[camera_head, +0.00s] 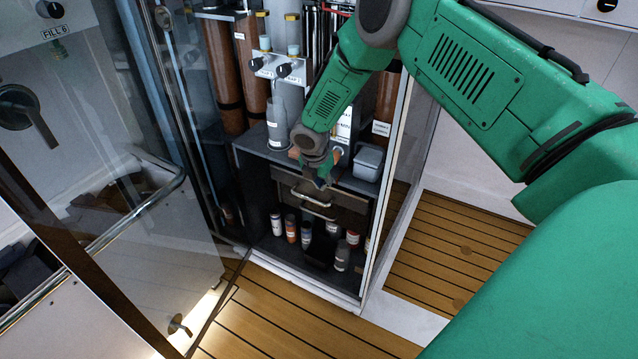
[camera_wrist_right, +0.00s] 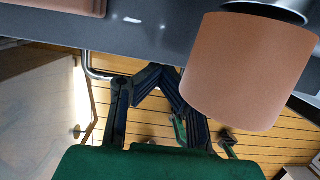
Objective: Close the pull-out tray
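The pull-out tray (camera_head: 345,208) is a dark front with a metal bar handle (camera_head: 309,199), low in the cabinet in the head view. How far out it stands is hard to tell. My right gripper (camera_head: 318,183) is small and dark, just above and at the handle. In the right wrist view the fingers (camera_wrist_right: 160,74) lean towards each other at their tips. The handle (camera_wrist_right: 93,71) shows left of them and runs behind them. Whether the fingers hold it is unclear. My left gripper is not in view.
Several small bottles (camera_head: 306,236) stand below the tray. A grey container (camera_head: 368,163) and a large grey bottle (camera_head: 277,124) stand on the shelf above. An orange-brown cylinder (camera_wrist_right: 245,70) is close to the right gripper. A glass door (camera_head: 130,150) stands open at the left.

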